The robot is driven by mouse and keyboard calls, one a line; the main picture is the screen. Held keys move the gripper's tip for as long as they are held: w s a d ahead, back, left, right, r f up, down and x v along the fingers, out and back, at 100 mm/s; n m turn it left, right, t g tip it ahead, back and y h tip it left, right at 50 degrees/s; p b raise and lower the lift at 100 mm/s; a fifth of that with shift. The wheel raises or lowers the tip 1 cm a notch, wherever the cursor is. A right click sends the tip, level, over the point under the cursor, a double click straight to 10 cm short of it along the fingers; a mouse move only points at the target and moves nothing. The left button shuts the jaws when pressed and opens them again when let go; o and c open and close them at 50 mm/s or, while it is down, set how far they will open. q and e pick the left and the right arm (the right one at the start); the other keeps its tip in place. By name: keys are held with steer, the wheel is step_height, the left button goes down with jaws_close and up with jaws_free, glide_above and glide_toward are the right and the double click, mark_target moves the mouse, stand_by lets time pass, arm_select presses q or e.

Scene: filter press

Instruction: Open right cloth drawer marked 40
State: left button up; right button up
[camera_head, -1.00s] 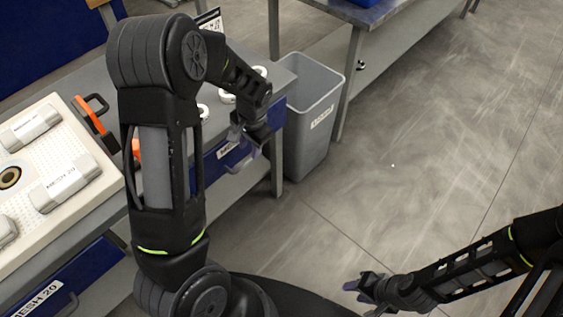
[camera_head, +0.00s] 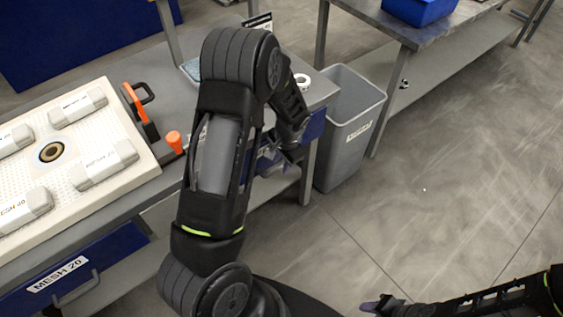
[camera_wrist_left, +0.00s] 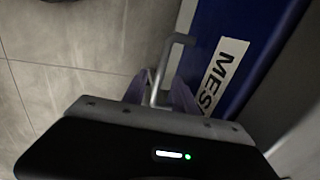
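The right cloth drawer (camera_head: 315,124) has a blue front under the right end of the bench, mostly behind my left arm in the head view. In the left wrist view its blue front (camera_wrist_left: 245,30) carries a white label (camera_wrist_left: 222,76) reading "MES…"; the number is hidden. Its grey bar handle (camera_wrist_left: 163,68) stands out from the front. My left gripper (camera_head: 274,158) is at this drawer. In the left wrist view its fingers (camera_wrist_left: 158,93) are apart, with the handle seen between them; contact is unclear. My right gripper (camera_head: 384,305) is low over the floor, cut by the picture's lower edge.
Another blue drawer (camera_head: 75,280) labelled MESH 20 is at lower left. A white perforated plate (camera_head: 105,165) with several labelled blocks lies on the bench. A grey bin (camera_head: 348,125) stands just right of the bench. The floor (camera_head: 440,200) at right is clear.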

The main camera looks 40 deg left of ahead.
arm_select(q)
steer(key=shift+f, duration=0.35)
steer(key=shift+c, duration=0.5)
jaws_close()
stand_by(0.8)
